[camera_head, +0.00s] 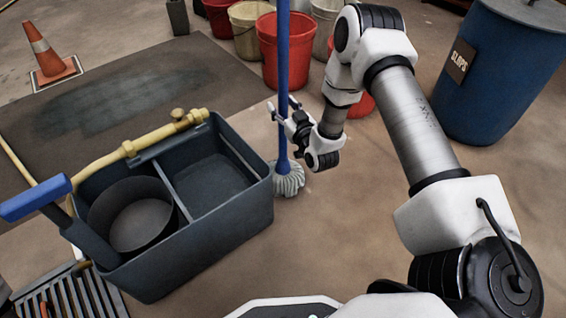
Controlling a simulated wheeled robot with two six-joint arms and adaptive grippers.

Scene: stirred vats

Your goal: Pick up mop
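The mop stands nearly upright, with a blue handle (284,60) and a grey-white string head (288,182) on the floor just right of the bucket. My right gripper (282,104) is at the lower part of the handle, above the mop head. Its fingers are spread, one tip on each side of the handle in the picture, with a gap visible around it. I cannot tell whether either finger touches the handle. My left gripper is not in view.
A dark grey two-part mop bucket (215,217) with a yellow bar stands left of the mop. Red buckets (297,50) stand behind it. A blue barrel (500,75) is at the right, an orange cone (47,55) at the far left. A floor grate (75,299) lies at lower left.

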